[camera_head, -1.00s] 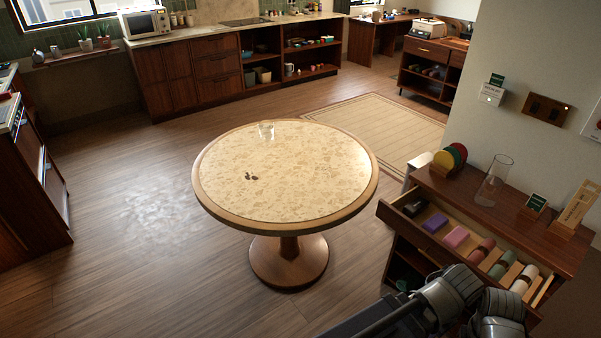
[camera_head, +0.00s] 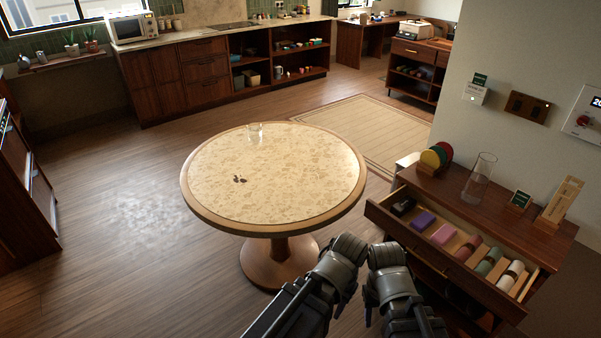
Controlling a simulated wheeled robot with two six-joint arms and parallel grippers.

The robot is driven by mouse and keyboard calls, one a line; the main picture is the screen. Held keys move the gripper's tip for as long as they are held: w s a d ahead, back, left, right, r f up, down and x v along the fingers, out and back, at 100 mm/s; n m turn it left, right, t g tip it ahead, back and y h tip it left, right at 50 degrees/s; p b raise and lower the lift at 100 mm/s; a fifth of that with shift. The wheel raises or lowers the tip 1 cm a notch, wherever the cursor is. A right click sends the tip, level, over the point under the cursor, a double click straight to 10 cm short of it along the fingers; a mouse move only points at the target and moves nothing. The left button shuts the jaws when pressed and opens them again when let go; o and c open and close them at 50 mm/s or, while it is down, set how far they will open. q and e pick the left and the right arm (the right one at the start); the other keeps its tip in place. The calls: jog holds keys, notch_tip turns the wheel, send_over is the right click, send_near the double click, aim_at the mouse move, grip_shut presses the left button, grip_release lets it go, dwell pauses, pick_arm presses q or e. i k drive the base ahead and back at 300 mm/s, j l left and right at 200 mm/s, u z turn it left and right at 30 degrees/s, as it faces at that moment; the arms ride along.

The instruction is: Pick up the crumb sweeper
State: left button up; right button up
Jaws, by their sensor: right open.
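The open drawer (camera_head: 376,211) at the right holds a row of small items. A black item (camera_head: 403,206) lies at its far left end, beside a purple block (camera_head: 424,220). I cannot tell for sure which item is the crumb sweeper. A few dark crumbs (camera_head: 239,179) lie on the round table (camera_head: 300,165). My right arm is folded at the bottom centre, in front of the table and left of the drawer. My right gripper (camera_head: 282,314) is low in the picture, partly cut off and apart from the drawer items. My left gripper is out of view.
The cabinet top (camera_head: 475,190) carries a glass carafe (camera_head: 480,180), coloured discs (camera_head: 436,156) and small stands. A pink block (camera_head: 443,234) and several rolls fill the drawer.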

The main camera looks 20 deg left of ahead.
aim_at(403, 205)
jog(key=i+j+z, duration=0.2)
jog(key=i, duration=0.3)
jog(key=i+j+z, duration=0.2)
jog(key=i, duration=0.3)
jog(key=i+j+z, duration=0.2)
jog(key=i+j, duration=0.15)
jog(key=i, duration=0.1)
